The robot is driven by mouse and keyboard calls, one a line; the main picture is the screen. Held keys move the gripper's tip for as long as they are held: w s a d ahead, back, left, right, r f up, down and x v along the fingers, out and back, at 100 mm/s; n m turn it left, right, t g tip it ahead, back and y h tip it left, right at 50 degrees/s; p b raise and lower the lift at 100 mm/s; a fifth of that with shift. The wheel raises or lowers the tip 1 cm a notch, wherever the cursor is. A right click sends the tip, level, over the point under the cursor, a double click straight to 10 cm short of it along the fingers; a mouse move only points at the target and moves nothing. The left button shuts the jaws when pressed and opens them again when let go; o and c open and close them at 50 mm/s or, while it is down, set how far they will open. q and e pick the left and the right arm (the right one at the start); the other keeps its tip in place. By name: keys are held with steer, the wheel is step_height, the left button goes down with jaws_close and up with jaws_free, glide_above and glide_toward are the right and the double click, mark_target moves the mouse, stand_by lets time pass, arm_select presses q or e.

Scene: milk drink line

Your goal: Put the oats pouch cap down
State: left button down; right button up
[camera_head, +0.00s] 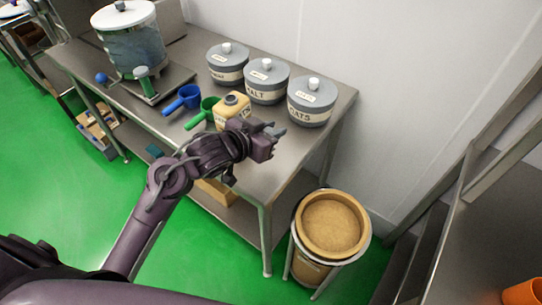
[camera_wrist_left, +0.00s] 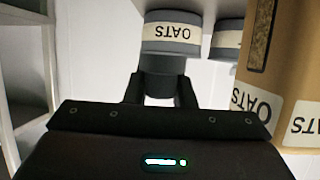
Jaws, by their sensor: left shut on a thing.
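The tan oats pouch (camera_head: 232,112) stands upright on the steel table (camera_head: 285,155), just behind my left gripper (camera_head: 274,131). Its side with OATS labels fills the right of the left wrist view (camera_wrist_left: 281,85). My left gripper is above the front right part of the table, its fingers pointing right. In the wrist view the fingers (camera_wrist_left: 163,90) are shut on a dark round cap (camera_wrist_left: 163,74), beside the pouch.
Several lidded grey canisters stand along the wall, including salt (camera_head: 266,82) and oats (camera_head: 312,102). A blue scoop (camera_head: 184,98) and green scoop (camera_head: 203,113) lie left of the pouch. A large tank (camera_head: 132,45) is farther left. A round bin (camera_head: 332,226) stands beyond the table's right end.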

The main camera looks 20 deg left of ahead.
arm_select(q)
step_height(320, 180, down, 3)
steer(key=shift+f, duration=0.65)
step_height(320, 180, down, 4)
steer(key=shift+r, duration=0.25)
steer(key=shift+f, duration=0.25)
arm_select(e)
steer(key=shift+w+d+f, duration=0.3)
steer(key=shift+w+d, duration=0.3)
steer(key=shift+w, duration=0.05)
arm_select(q)
steer(key=shift+f, duration=0.15)
steer(key=c, duration=1.2)
jaws_free()
arm_select(e)
steer(key=shift+a, duration=0.1)
steer(key=shift+a, duration=0.1)
